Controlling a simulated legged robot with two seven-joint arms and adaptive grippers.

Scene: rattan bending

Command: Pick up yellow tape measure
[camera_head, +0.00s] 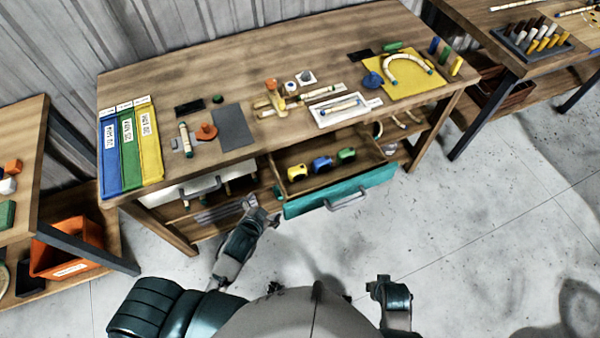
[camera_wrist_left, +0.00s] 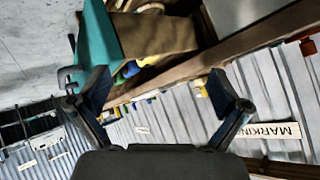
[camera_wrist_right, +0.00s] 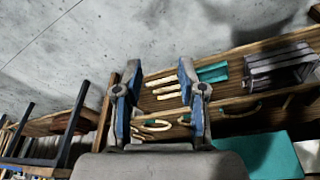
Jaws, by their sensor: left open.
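The yellow tape measure (camera_head: 297,172) lies in the open drawer (camera_head: 330,186), at the left of a row with a blue tape measure (camera_head: 321,164) and a green tape measure (camera_head: 346,155). My left gripper (camera_head: 264,217) is open and empty, just outside the drawer's front left corner and apart from the tape measures. In the left wrist view, the left gripper (camera_wrist_left: 155,92) has its fingers spread wide, with the drawer's teal front (camera_wrist_left: 97,38) beyond; the tape measures are partly hidden there. My right gripper (camera_head: 380,284) is open and empty, low in front of the bench.
The wooden bench (camera_head: 260,60) carries a white tray (camera_head: 343,109), a yellow mat (camera_head: 428,84), and coloured strips at its left end. The drawer's teal front with its handle (camera_head: 347,199) sticks out toward me. An orange bin (camera_head: 68,247) stands at left. The floor at right is clear.

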